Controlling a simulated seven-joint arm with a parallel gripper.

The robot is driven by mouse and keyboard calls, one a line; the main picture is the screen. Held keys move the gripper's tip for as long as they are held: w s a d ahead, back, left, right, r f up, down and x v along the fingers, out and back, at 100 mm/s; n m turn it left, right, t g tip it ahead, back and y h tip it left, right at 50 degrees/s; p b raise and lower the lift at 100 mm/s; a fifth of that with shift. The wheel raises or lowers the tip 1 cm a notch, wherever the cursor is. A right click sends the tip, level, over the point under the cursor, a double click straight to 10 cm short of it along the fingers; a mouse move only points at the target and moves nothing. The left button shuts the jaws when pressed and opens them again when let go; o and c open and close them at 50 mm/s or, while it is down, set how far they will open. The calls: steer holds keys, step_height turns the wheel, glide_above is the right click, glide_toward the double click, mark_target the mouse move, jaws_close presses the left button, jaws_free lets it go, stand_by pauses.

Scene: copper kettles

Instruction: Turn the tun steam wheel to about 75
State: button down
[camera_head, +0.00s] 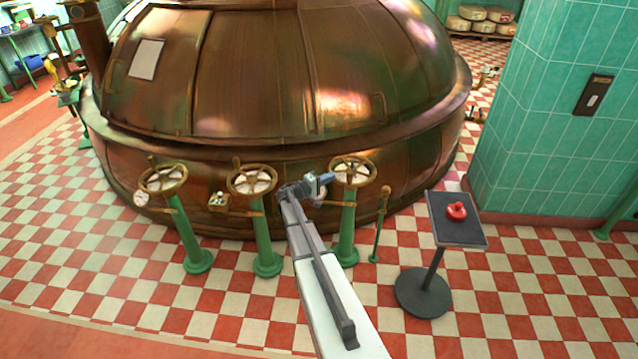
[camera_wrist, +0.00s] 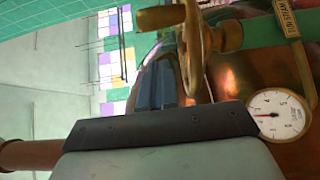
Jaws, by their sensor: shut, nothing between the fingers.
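The tun steam wheel (camera_head: 352,170) is a brass handwheel with a pale face on a green pedestal, the rightmost of three. In the wrist view the brass wheel (camera_wrist: 193,45) shows edge-on beside a plate (camera_wrist: 292,30) lettered TUN STEAM. A round white gauge (camera_wrist: 281,115) is below that plate; its reading is too small to tell. My gripper (camera_head: 329,179) is at the left side of this wheel. Its blue-grey fingers (camera_wrist: 156,85) are shut and empty, close beside the wheel's rim; I cannot tell whether they touch it.
Two similar wheels, the middle one (camera_head: 251,181) and the left one (camera_head: 163,180), stand to the left. The copper vessel (camera_head: 300,80) rises close behind. A thin green post with a brass top (camera_head: 380,220) and a stand with a red button (camera_head: 456,211) are to the right.

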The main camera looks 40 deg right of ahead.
mark_target(349, 178)
steer(key=shift+s+d, duration=1.5)
steer(key=shift+s, duration=0.1)
steer(key=shift+s+d, duration=0.4)
steer(key=shift+s, duration=0.3)
steer(key=shift+s+d, duration=0.35)
steer(key=shift+s, duration=0.3)
steer(key=shift+w+a, duration=0.1)
